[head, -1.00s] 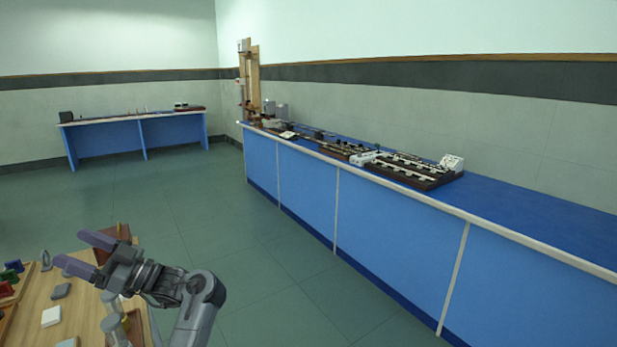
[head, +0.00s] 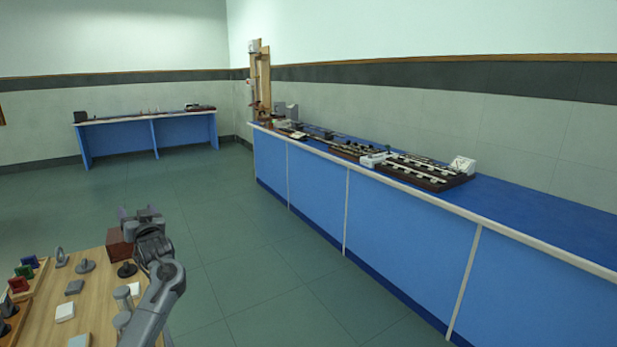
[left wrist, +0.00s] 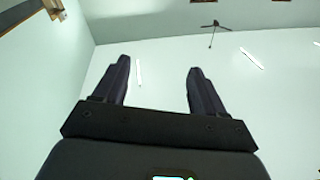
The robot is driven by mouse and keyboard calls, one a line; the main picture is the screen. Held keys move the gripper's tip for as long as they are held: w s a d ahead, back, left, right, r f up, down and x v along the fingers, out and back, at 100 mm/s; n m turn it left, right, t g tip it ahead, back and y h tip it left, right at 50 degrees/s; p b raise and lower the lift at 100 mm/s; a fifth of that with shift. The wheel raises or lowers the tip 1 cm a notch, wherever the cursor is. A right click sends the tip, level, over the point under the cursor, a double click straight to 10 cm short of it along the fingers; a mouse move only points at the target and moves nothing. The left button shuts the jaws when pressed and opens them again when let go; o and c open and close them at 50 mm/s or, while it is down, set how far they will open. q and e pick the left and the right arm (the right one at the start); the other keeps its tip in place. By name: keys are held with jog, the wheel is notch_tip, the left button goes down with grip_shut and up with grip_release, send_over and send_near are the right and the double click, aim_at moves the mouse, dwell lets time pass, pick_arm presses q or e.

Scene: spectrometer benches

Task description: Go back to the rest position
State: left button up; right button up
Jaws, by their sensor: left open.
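My left gripper (head: 139,212) is at the lower left of the head view, above the far right end of a wooden table (head: 95,290). Its arm reaches up from the bottom edge and the fingers point away from me. In the left wrist view the two dark fingers (left wrist: 155,82) stand wide apart with nothing between them. A reddish-brown box (head: 118,245) sits just beside and below the gripper. My right gripper is in neither view.
The wooden table holds several small items, among them a white block (head: 65,312) and a dark round stand (head: 126,269). A long blue bench (head: 400,235) with instruments runs along the right wall. Another blue bench (head: 120,142) stands at the back left. Green floor between is clear.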

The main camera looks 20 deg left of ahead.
pick_arm(q)
jog(key=w+d+f+m+g+h, duration=0.1)
jog(key=w+d+f+m+h, duration=0.15)
jog(key=d+f+h, duration=0.35)
jog(key=w+d+f+m+h, duration=0.2)
jog(key=w+f+h, duration=0.15)
jog(key=f, duration=0.45)
jog(key=s+d+f+m+g+h, duration=0.25)
jog(key=s+d+f, duration=0.35)
jog(key=d+f, duration=0.4)
jog(key=s+d+f+m+g+h, duration=0.1)
jog(key=s+d+f+m+g, duration=0.15)
jog(key=s+d+f, duration=0.55)
jog(key=s+d+f+m+t+h, duration=0.1)
jog(key=s+d+f, duration=0.4)
jog(key=s+d, duration=0.25)
jog(key=s+d+f+m+h, duration=0.15)
jog(key=s+d+f, duration=0.25)
jog(key=s+d, duration=0.4)
jog(key=s+d+r+h, duration=0.1)
jog(key=s+d+r, duration=0.1)
jog(key=s+d, duration=0.4)
jog(key=s+d+r+h, duration=0.15)
jog(key=s+d, duration=0.25)
jog(key=s, duration=0.4)
notch_tip(320, 180, up, 49)
jog(key=p, duration=4.9)
jog(key=shift+a+r, duration=0.15)
jog(key=shift+a, duration=0.1)
